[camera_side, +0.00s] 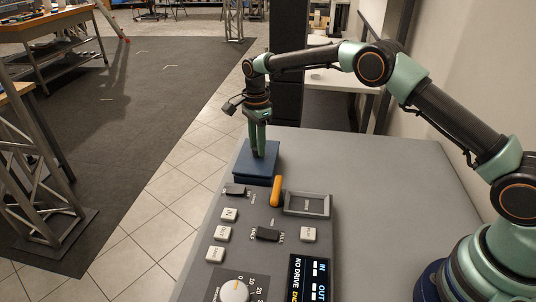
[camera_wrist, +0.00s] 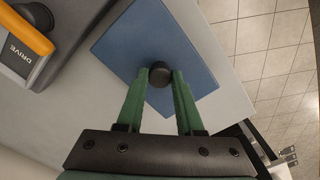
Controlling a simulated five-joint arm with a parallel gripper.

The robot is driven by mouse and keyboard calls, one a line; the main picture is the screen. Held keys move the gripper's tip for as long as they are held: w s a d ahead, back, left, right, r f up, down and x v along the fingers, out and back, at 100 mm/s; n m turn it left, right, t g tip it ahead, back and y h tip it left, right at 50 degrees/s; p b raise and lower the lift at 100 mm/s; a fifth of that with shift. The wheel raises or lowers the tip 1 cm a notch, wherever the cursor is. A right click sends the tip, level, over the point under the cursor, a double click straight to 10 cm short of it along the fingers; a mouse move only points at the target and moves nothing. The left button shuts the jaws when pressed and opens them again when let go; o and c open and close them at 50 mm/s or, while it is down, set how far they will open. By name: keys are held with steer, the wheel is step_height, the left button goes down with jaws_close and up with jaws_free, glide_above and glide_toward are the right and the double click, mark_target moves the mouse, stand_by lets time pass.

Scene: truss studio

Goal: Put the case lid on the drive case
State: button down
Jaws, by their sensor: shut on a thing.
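The case lid (camera_side: 242,157) is a blue rectangular plate near the far left edge of the grey table in the side view. In the wrist view the lid (camera_wrist: 125,50) carries a round black knob (camera_wrist: 160,70). My gripper (camera_side: 259,154) points straight down, and its green fingers (camera_wrist: 160,78) are shut on the knob from both sides. A darker blue body, seemingly the drive case (camera_side: 254,178), shows directly under the lid. Whether the lid rests fully on it or sits slightly above is too small to tell. The lid hides the case's top in the wrist view.
A dark control panel (camera_side: 245,248) with white buttons, a dial and an orange lever (camera_side: 277,190) lies just in front of the case. The table (camera_side: 370,180) is bare to the right. Its left edge is close to the lid, with tiled floor beyond.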

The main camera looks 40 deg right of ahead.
steer(key=shift+f, duration=0.35)
steer(key=c, duration=0.8)
jaws_free()
steer(key=shift+c, duration=0.2)
step_height(320, 180, up, 11)
steer(key=shift+r, duration=0.1)
stand_by(0.4)
